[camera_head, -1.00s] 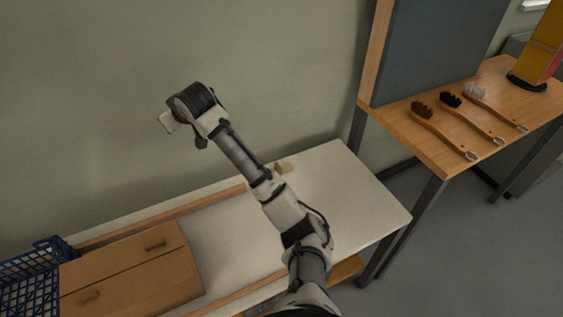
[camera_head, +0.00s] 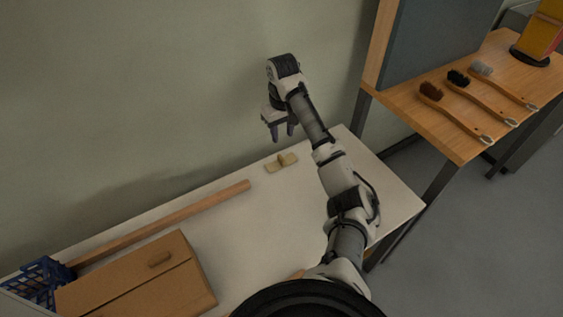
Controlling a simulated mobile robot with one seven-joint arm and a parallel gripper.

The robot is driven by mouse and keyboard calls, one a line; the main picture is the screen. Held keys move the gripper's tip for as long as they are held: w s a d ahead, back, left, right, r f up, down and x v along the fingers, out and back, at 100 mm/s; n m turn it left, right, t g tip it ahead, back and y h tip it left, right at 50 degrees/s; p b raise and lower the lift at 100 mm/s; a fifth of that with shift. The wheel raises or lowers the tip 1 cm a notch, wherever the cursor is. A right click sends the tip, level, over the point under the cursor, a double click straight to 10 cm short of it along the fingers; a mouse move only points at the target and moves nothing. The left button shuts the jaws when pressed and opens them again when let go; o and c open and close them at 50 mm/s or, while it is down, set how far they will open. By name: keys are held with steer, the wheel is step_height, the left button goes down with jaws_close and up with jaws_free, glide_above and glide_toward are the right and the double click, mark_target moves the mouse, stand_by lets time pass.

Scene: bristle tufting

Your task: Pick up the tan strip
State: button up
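A small tan piece (camera_head: 274,168) lies on the white table (camera_head: 235,222) near its back edge. A second tan bit stands or leans against its right end; I cannot tell if they are one thing. This looks like the tan strip. My gripper (camera_head: 281,137) hangs above and just behind it in the picture, fingers pointing down. The two fingers are apart with nothing between them. The gripper appears clear of the tan piece.
A long wooden bar (camera_head: 165,224) lies along the white table's back. A wooden box (camera_head: 140,280) and a blue crate (camera_head: 42,280) are at the left. Several brushes, including a brown-bristled one (camera_head: 455,115), lie on a wooden table at the right beside a dark panel (camera_head: 437,40).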

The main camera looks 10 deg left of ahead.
glide_above(281, 157)
steer(key=f, duration=0.5)
steer(key=shift+d+f, duration=0.25)
steer(key=shift+f, duration=0.05)
steer(key=shift+a+f+p, duration=0.15)
steer(key=shift+f+p, duration=0.2)
steer(key=shift+f, duration=1.05)
steer(key=shift+a+f+p, duration=0.1)
steer(key=shift+f+p, duration=0.25)
steer(key=shift+f, duration=1.05)
jaws_close()
